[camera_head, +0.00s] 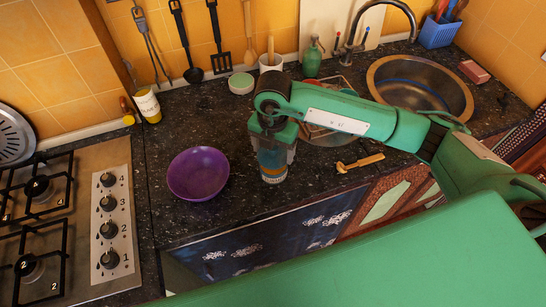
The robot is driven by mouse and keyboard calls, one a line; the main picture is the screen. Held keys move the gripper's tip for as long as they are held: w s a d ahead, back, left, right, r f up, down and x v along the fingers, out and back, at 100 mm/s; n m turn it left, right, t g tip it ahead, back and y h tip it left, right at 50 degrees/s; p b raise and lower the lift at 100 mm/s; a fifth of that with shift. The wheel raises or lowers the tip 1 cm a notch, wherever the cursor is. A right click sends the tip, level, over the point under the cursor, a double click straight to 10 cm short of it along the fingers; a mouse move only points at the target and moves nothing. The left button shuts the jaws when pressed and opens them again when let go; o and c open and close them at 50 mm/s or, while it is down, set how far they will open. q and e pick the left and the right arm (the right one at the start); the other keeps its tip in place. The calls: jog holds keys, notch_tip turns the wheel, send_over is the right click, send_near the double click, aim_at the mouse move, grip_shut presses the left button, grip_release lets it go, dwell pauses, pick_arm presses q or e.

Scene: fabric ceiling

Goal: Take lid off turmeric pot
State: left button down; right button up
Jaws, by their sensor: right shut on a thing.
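My right gripper (273,150) points down at the counter's middle, with its arm coming in from the right. It is shut on a blue jar (272,164) with an orange band near its base. The jar is upright at the counter surface, its top hidden by the gripper. A white and yellow pot (148,106) with a dark label stands at the back left, beside the stove. Its lettering is too small to read, so I cannot tell which is the turmeric pot. A small yellow round piece (128,120) lies beside it. My left gripper is not in view.
A purple bowl (198,174) sits close left of the gripper. A gas stove (85,230) is at the left. A wooden-handled tool (360,162) lies right of the jar.

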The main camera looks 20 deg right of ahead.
pick_arm(q)
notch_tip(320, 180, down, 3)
jog(key=b, duration=0.2)
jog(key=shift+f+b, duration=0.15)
jog(key=shift+b, duration=0.25)
pick_arm(e)
notch_tip(320, 180, up, 16)
